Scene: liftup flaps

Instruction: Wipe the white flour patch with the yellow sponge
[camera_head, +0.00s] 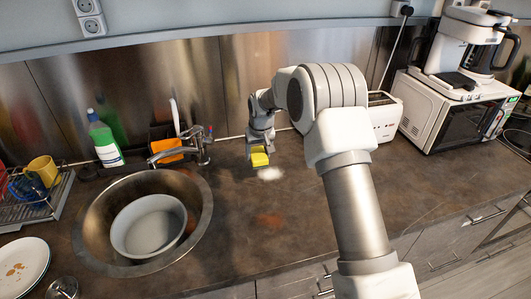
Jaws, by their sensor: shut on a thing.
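The yellow sponge (260,159) is in my gripper (259,150), low over the dark countertop and right of the sink. My gripper is shut on the sponge and points down. The white flour patch (270,174) lies on the countertop just below and slightly right of the sponge in the picture. I cannot tell whether the sponge touches the counter or the flour's edge. The flour shows as a small, soft-edged white spot.
A round sink (90,240) holding a grey bowl (148,226) is at left, with a faucet (180,146) behind it. A green bottle (104,140) and dish rack (40,200) stand further left. A toaster (385,116) and microwave (455,112) stand at right. Counter in front of the flour is clear.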

